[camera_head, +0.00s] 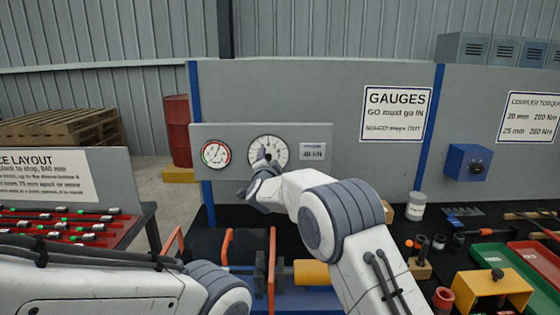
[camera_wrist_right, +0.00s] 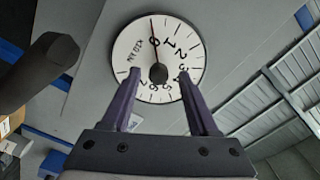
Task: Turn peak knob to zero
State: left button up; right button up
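The white dial (camera_head: 280,146) on the grey panel has a black knob at its centre, partly hidden by my right gripper in the head view. In the right wrist view the dial (camera_wrist_right: 128,45) shows large numerals and a thin red needle pointing near the numeral 0. The dark round knob (camera_wrist_right: 158,73) shows between the fingertips. My right gripper (camera_head: 262,164) is at the dial's lower left; in the wrist view its two fingers (camera_wrist_right: 161,80) are apart, one on each side of the knob. I cannot tell whether they touch it. My left gripper is out of view.
A smaller red-and-white gauge (camera_head: 215,153) sits left of the dial, and a small display (camera_head: 312,151) sits right of it. A blue box with a black knob (camera_head: 467,162) is at the right. A dark cylindrical thing (camera_wrist_right: 40,70) fills the wrist view's left side.

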jog(key=shift+s, duration=0.1)
jog(key=s+b, duration=0.3)
jog(key=s, duration=0.7)
jog(key=shift+s+b, duration=0.15)
jog(key=shift+b, duration=0.25)
